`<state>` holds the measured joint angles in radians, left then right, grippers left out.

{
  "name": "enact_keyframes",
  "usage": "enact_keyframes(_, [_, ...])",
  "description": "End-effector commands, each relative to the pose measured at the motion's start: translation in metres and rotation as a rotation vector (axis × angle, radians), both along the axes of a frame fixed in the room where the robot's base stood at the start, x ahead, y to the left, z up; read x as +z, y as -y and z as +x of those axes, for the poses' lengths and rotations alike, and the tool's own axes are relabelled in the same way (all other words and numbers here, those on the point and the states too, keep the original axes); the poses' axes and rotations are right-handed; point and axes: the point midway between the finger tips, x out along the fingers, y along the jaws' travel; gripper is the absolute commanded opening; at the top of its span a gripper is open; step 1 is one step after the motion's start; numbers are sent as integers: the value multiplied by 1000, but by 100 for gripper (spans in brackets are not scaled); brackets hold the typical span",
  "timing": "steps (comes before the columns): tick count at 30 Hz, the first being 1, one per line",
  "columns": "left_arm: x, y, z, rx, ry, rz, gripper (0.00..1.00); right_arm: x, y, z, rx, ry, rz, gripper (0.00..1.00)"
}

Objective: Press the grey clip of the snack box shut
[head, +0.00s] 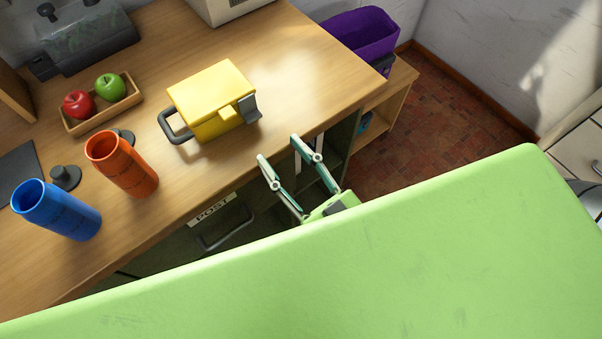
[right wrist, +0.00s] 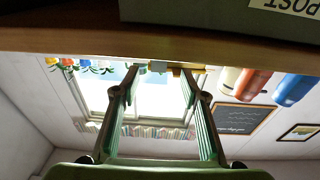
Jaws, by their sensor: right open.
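The yellow snack box (head: 208,90) stands lidded on the wooden counter in the head view, with a dark grey handle (head: 172,128) on its left side. Its grey clip (head: 251,108) is at the right front edge, beside a yellow tab, and appears to stick out from the box. My right gripper (head: 279,148) is open and empty, in front of the counter edge, below and right of the box and apart from it. In the right wrist view the open fingers (right wrist: 158,72) point towards the counter edge; a sliver of yellow shows between their tips. My left gripper is out of view.
An orange cup (head: 124,165) and a blue cup (head: 58,212) stand left of the box. A wooden tray (head: 101,119) holds a red and a green apple. A purple bin (head: 360,34) is beyond the counter's right end. The counter right of the box is clear.

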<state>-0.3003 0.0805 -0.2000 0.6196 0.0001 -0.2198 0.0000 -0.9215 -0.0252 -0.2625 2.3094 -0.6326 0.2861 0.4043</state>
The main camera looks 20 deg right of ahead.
Motion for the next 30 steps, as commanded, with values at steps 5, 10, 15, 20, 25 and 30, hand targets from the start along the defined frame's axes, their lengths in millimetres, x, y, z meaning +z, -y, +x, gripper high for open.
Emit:
enact_keyframes(5, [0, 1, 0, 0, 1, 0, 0, -4, 9, -29, -1, -5, -2, 40])
enact_keyframes(10, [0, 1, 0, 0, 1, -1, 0, -5, 13, -43, 0, -2, -2, 40])
enact_keyframes(15, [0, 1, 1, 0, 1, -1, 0, -5, 15, -47, -1, 1, -2, 40])
enact_keyframes(20, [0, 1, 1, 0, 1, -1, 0, -5, 14, -47, -1, 1, -2, 40])
enact_keyframes(25, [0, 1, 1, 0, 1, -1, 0, -5, 14, -47, -1, 1, -1, 40])
enact_keyframes(30, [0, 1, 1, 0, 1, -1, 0, -5, 14, -47, -1, 0, -1, 40])
